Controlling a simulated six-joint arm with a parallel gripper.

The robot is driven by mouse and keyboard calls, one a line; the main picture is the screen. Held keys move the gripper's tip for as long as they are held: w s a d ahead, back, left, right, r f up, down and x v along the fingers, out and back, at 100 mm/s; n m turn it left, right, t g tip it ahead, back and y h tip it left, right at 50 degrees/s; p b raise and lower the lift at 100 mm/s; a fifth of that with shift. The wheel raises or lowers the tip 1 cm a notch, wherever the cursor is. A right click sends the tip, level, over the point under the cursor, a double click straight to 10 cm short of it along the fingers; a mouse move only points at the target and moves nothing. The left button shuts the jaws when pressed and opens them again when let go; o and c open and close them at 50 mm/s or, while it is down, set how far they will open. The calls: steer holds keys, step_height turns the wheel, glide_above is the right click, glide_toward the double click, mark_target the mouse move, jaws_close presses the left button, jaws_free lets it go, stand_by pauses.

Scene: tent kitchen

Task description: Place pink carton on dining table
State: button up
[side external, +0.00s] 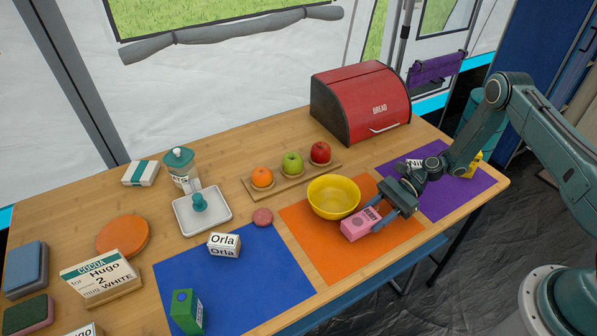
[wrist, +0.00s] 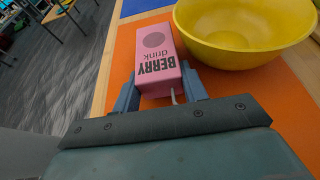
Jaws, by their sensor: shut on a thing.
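The pink carton (side external: 360,223) is a small box lying on its side at the orange mat, in front of the yellow bowl. In the wrist view the pink carton (wrist: 158,58) reads "BERRY drink" upside down and sits between my two fingers. My gripper (side external: 384,212) is shut on it, and its fingers also show in the wrist view (wrist: 158,92). I cannot tell whether the carton touches the mat or is slightly above it. The wooden dining table (side external: 255,209) lies below.
The yellow bowl (side external: 334,197) stands close behind the carton. The orange mat (side external: 300,226) lies between a blue mat (side external: 235,285) and a purple mat (side external: 465,195). A fruit tray (side external: 282,185) and a red bread box (side external: 360,100) stand farther back. The table's front edge is near.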

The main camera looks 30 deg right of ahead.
step_height(320, 180, up, 6)
steer(key=shift+r, duration=0.15)
steer(key=s, duration=1.9)
steer(key=shift+s, duration=0.15)
steer(key=shift+d, duration=0.1)
steer(key=w+d+r+n+g+h, duration=0.1)
steer(key=w+d+n+g+h, duration=0.1)
steer(key=w+d+n+h, duration=0.45)
steer(key=w+d+r+n+g+h, duration=0.1)
steer(key=w+d+n+g+h, duration=0.15)
steer(key=w+n+h, duration=0.5)
steer(key=w+d+r+n+t+y, duration=0.1)
steer(key=w+r+n+t, duration=0.3)
steer(key=w+r+n, duration=0.2)
steer(key=w+d+r+n+t+y, duration=0.2)
steer(key=w+r+n+t, duration=0.1)
steer(key=w+r+n, duration=0.4)
steer(key=w+r, duration=0.3)
steer(key=r, duration=0.1)
steer(key=shift+w+r+t+y, duration=0.3)
steer(key=shift+r+t, duration=0.05)
